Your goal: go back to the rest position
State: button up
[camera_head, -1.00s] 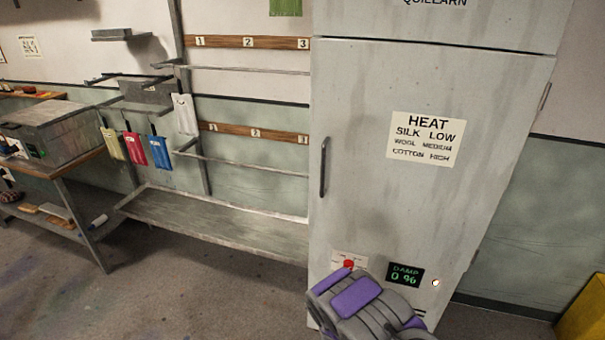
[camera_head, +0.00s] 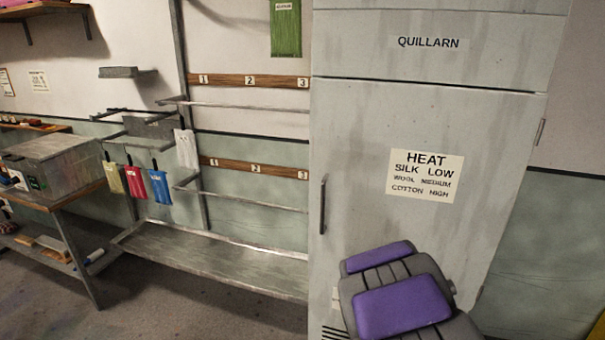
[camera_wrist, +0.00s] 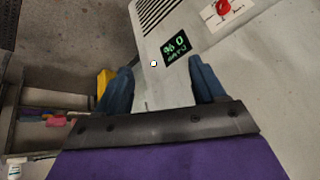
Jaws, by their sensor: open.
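My gripper shows in the wrist view (camera_wrist: 162,90) with its two blue fingers spread apart and nothing between them. Beyond the fingers is the front of the tall grey cabinet (camera_wrist: 265,75), with a green-lit damp display (camera_wrist: 175,47) reading 0 % and a red knob (camera_wrist: 223,7). In the head view the same cabinet (camera_head: 350,130) fills the right half, its door shut. My purple and grey arm stands before its lower part and hides the display and knob. The fingers are not visible in the head view.
A wall rack (camera_head: 215,268) with numbered rails stands left of the cabinet. Coloured tags (camera_head: 137,182) hang on it. A bench (camera_head: 62,203) with a grey box (camera_head: 62,160) is at far left. The floor (camera_head: 195,310) in front of the rack is clear.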

jog(key=s+a+r+n+g+y, duration=0.1)
jog(key=s+a+r+n+g, duration=0.1)
jog(key=s, duration=0.9)
jog(key=s+a+r+n+g+y, duration=0.1)
jog(key=s+r+n, duration=0.4)
jog(key=s, duration=0.7)
jog(key=s+a+r+n+g, duration=0.3)
jog(key=s+r, duration=0.4)
jog(key=s, duration=0.5)
jog(key=shift+s+a+g+y, duration=0.2)
jog(key=shift+a+g+y, duration=0.15)
jog(key=shift+a, duration=0.5)
